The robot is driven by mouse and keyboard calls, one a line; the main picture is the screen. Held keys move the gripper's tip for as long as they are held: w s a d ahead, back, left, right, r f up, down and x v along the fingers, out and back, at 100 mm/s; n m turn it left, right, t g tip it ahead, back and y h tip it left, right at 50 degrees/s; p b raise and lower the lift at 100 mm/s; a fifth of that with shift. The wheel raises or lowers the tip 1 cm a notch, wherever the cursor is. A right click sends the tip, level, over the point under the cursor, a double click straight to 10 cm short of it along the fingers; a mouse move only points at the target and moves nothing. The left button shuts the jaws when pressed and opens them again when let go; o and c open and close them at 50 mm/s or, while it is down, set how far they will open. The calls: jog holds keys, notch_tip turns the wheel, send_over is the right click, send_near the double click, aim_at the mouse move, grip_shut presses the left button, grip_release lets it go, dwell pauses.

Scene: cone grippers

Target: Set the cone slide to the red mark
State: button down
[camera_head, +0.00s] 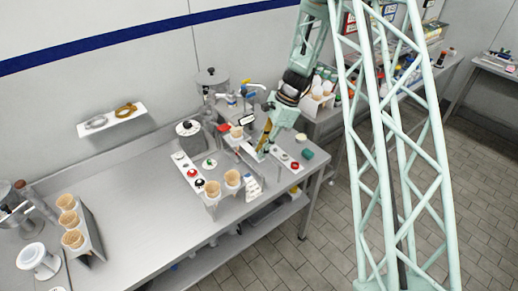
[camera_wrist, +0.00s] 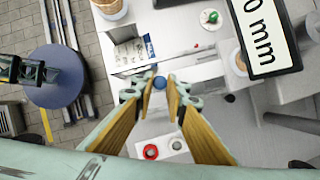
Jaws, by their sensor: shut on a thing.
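My gripper (camera_wrist: 160,86) points down over the bench, its two yellow-brown fingers closed on a small blue knob (camera_wrist: 159,83). I take this knob to be the handle of the cone slide, which sits on a pale rail (camera_wrist: 205,72). In the head view my gripper (camera_head: 263,148) is at the bench's right part, and its fingers hide the knob. I cannot pick out the red mark on the slide for sure. A red ring-shaped part (camera_wrist: 150,151) lies on a white plate beside the fingers.
A black-framed sign (camera_wrist: 265,35) reading "0 mm", partly cut off, stands close by. Cones in a holder (camera_head: 222,187) and a panel with red, black and green knobs (camera_head: 188,170) are left of my gripper. The bench's left middle (camera_head: 135,210) is clear.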

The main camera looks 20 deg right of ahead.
jog(key=s+d+b, duration=0.2)
jog(key=s+d, duration=0.1)
jog(key=s, duration=0.4)
jog(key=c, duration=2.6)
grip_release()
jog(key=shift+o, duration=0.2)
jog(key=shift+r, duration=0.1)
jog(key=v, duration=1.2)
